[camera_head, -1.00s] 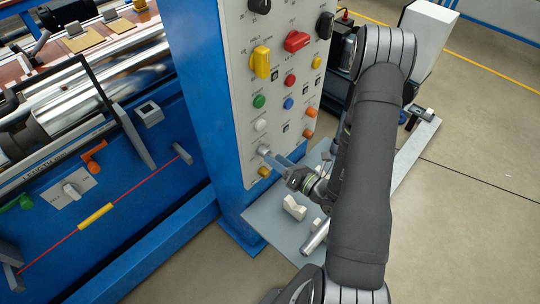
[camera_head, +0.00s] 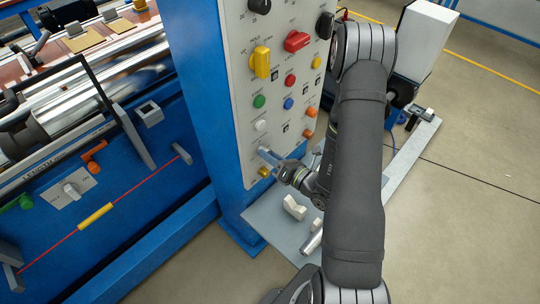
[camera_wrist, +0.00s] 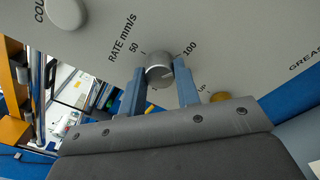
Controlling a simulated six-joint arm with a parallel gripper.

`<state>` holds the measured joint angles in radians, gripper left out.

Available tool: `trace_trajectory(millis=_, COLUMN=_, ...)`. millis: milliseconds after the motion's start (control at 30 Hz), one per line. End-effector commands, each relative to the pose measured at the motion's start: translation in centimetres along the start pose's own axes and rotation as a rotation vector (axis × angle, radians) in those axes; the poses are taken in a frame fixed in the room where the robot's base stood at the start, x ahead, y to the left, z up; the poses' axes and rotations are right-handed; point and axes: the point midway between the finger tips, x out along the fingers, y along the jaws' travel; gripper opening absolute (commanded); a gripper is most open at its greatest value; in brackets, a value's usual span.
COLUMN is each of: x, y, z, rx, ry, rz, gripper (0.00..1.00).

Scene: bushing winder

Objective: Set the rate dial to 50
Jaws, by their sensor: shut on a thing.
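The rate dial (camera_wrist: 159,70) is a small silver round knob on the grey control panel, under the printed label "RATE mm/s". In the wrist view the "50" mark is at its upper left and the "100" mark at its upper right. My gripper (camera_wrist: 160,78) is shut on the dial, with one blue-grey finger on each side of it. In the head view my gripper (camera_head: 269,154) reaches the lower left of the panel, and its fingers hide most of the dial there. I cannot tell exactly where the dial's pointer stands.
A yellow button (camera_head: 264,172) sits just below the dial and a white button (camera_head: 260,125) above it. Several other coloured buttons and the yellow selector (camera_head: 261,62) are higher on the panel. A grey shelf (camera_head: 262,222) with loose parts lies below my gripper.

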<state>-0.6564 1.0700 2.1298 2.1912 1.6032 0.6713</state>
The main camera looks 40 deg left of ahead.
Motion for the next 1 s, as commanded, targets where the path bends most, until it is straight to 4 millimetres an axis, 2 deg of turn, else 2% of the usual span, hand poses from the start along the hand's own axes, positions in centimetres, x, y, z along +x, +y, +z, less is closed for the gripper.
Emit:
trace_trajectory(millis=367, x=-0.01, y=0.03, z=-0.02, rx=-0.099, ry=0.003, rz=0.0, gripper=0.07)
trace_trajectory(millis=1000, x=0.0, y=0.08, z=0.01, rx=-0.668, ry=0.017, rz=-0.014, gripper=0.07)
